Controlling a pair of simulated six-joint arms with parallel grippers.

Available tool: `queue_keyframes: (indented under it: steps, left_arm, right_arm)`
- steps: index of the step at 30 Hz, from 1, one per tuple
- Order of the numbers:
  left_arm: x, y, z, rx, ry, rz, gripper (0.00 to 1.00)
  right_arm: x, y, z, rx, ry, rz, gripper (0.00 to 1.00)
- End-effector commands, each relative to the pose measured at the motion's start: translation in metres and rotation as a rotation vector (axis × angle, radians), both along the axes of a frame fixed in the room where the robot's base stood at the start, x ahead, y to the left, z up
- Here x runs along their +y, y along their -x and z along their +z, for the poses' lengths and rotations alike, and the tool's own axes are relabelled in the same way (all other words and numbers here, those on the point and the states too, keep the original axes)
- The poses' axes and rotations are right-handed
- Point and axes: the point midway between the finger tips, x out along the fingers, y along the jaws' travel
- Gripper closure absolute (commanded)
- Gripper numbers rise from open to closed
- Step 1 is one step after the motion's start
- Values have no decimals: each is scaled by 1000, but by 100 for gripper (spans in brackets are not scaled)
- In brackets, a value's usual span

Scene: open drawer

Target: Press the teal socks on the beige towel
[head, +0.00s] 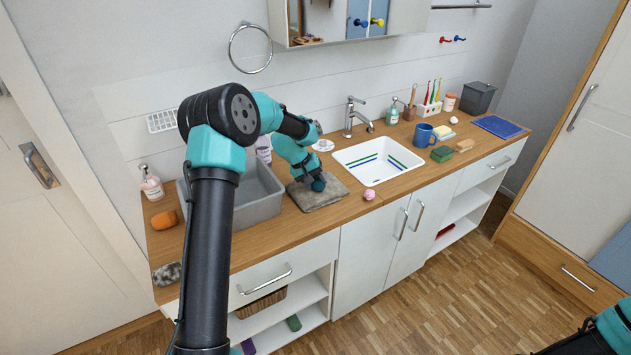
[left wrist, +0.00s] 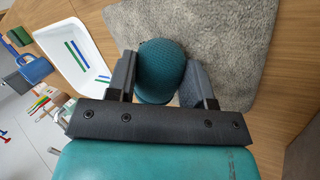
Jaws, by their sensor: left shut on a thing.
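The teal socks (head: 318,184) are a dark teal rolled ball, held between the fingers of my left gripper (head: 309,182). The left wrist view shows the ball (left wrist: 160,70) between the two dark fingers of the left gripper (left wrist: 165,82). The beige towel (head: 318,200) looks grey-beige and lies flat on the wooden counter between the grey bin and the sink. It also fills much of the left wrist view (left wrist: 235,45). The socks are over the towel and look to be at its surface; exact contact is hidden. My right gripper is not in view; only part of that arm shows at lower right.
A grey bin (head: 262,208) stands left of the towel, and the white sink (head: 350,157) is to its right. A pink ball (head: 369,194) lies near the counter's front edge. A blue mug (head: 423,135) and a green sponge (head: 441,154) stand right of the sink.

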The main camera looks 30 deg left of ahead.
Motion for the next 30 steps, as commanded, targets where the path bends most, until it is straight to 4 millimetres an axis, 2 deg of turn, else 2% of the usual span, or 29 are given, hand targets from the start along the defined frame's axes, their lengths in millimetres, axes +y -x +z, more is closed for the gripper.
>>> queue_keyframes:
  steps: [7, 30]
  left_arm:
    - [0, 1, 2, 4, 1, -1, 76]
    - [0, 0, 52, 0, 0, -1, 76]
  right_arm:
    - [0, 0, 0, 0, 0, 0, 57]
    - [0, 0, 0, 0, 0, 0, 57]
